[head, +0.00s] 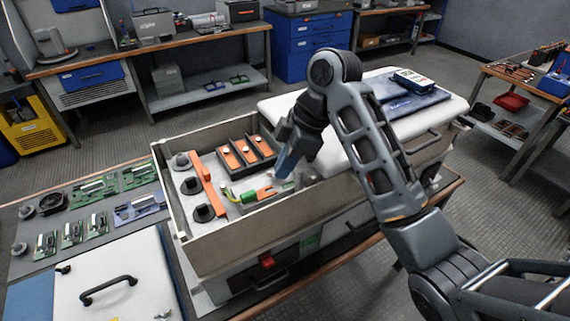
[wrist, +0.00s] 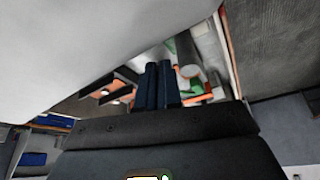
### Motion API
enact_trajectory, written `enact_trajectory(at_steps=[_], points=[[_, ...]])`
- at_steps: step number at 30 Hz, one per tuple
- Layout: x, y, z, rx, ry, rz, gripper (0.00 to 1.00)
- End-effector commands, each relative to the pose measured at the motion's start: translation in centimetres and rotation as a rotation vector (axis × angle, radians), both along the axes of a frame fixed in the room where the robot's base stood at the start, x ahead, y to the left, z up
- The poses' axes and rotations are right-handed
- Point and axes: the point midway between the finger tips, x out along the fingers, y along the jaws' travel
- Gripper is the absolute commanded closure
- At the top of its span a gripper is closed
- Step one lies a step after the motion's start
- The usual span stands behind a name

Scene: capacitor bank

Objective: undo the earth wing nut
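My gripper (head: 282,174) reaches down into the open grey cabinet (head: 252,227), its blue fingers above the right part of the interior. In the wrist view the two dark fingers (wrist: 159,66) lie side by side with almost no gap. I see nothing between them, though the far side of the tips is hidden. A green fitting with a green-yellow lead (head: 248,196) lies beside an orange bar (head: 267,191), just left of the fingertips. I cannot make out the earth wing nut; it is too small or hidden by the fingers.
Orange bus bars with black caps (head: 206,185) fill the cabinet's left side. A dark unit with orange strips (head: 246,152) stands at the back. The cabinet walls surround my gripper. A white cover (head: 352,112) lies at the right; in the wrist view a pale panel fills the upper left.

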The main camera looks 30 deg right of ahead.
Motion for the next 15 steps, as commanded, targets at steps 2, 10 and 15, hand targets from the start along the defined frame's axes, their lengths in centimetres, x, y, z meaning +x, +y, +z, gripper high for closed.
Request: enact_trajectory(at_steps=[2, 10, 15], points=[[-0.18, 0.02, -0.98, -0.001, 0.021, 0.049, 1.00], [0.00, 0.08, -0.99, -0.002, 0.021, 0.165, 1.00], [0.05, 0.12, -1.00, -0.002, 0.021, 0.195, 1.00]])
